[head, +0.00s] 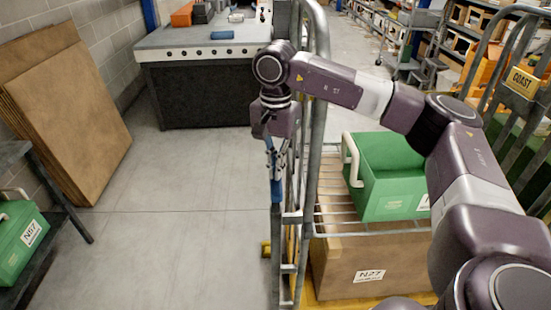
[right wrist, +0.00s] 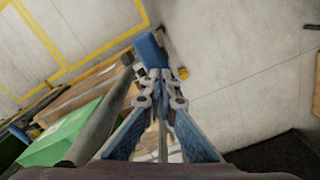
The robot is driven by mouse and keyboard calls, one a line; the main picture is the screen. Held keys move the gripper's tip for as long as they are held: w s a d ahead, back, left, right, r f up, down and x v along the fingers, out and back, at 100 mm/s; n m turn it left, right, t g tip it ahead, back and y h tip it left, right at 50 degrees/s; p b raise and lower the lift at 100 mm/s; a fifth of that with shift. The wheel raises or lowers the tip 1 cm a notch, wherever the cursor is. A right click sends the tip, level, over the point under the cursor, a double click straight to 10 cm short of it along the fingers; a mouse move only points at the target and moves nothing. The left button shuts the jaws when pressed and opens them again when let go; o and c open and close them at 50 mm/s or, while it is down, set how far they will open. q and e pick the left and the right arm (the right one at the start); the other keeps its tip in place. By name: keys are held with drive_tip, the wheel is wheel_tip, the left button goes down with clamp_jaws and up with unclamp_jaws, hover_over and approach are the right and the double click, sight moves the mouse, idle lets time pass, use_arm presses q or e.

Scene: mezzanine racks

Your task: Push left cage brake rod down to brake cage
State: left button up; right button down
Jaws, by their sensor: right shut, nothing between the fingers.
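The grey tubular roll cage (head: 313,140) stands in the middle and right of the head view. A small yellow piece (head: 266,248) sticks out low at its left side and also shows in the right wrist view (right wrist: 183,73). I cannot tell whether it belongs to the brake rod; no rod shows clearly. My right gripper (head: 276,198) points down along the outside of the cage's left frame, above the yellow piece. Its blue fingertips (right wrist: 151,50) are together and empty. I cannot tell whether they touch anything. My left gripper is out of view.
A green crate (head: 385,175) stands on the cage's wire shelf, above a cardboard box (head: 370,265) marked N27. A COAST plate (head: 522,83) hangs at the right. Floor left of the cage is clear, with a workbench (head: 205,90) behind and cardboard sheets (head: 70,115) against the wall.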

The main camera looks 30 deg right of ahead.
wheel_tip(320, 180, up, 7)
drive_tip(key=p, duration=0.4)
drive_tip(key=shift+f, duration=0.1)
idle(0.3)
